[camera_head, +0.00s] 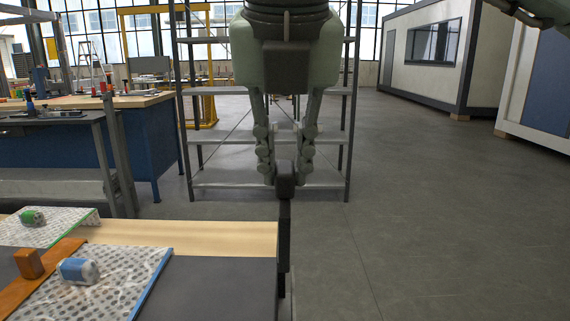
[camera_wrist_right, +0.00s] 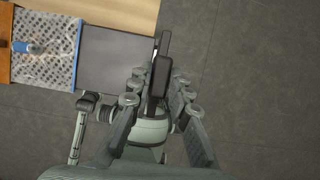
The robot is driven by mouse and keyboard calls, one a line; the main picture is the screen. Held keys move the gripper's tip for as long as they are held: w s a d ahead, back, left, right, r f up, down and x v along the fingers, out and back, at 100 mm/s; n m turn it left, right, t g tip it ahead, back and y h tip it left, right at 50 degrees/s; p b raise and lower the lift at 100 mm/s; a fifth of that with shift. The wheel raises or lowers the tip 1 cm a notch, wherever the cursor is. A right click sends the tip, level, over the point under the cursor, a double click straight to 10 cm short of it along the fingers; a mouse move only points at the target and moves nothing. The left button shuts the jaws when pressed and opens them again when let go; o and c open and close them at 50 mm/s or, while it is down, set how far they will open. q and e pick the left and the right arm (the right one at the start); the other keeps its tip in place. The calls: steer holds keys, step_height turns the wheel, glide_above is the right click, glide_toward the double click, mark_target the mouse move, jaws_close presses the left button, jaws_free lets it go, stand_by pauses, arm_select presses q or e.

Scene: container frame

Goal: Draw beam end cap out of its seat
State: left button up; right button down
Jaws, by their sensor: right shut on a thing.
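My right gripper (camera_head: 286,180) hangs fingers down in the middle of the head view. Its fingers are shut on a dark block, the beam end cap (camera_head: 285,188). The cap also shows between the fingers in the right wrist view (camera_wrist_right: 159,76). A narrow dark bar (camera_head: 284,238) runs below the cap, beside the right edge of the table; it looks joined to or lined up with the cap. I cannot tell whether the cap is still in its seat. My left gripper is not in view.
The table (camera_head: 215,238) at lower left has a dark mat (camera_head: 215,285). Bubble-wrap sheets carry a blue-and-grey item (camera_head: 77,270) and a green one (camera_head: 32,217). An orange-brown block (camera_head: 28,263) stands between them. A metal shelf (camera_head: 225,180) stands behind. Floor at right is clear.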

steer(key=shift+r+p, duration=0.45)
steer(key=shift+r, duration=0.6)
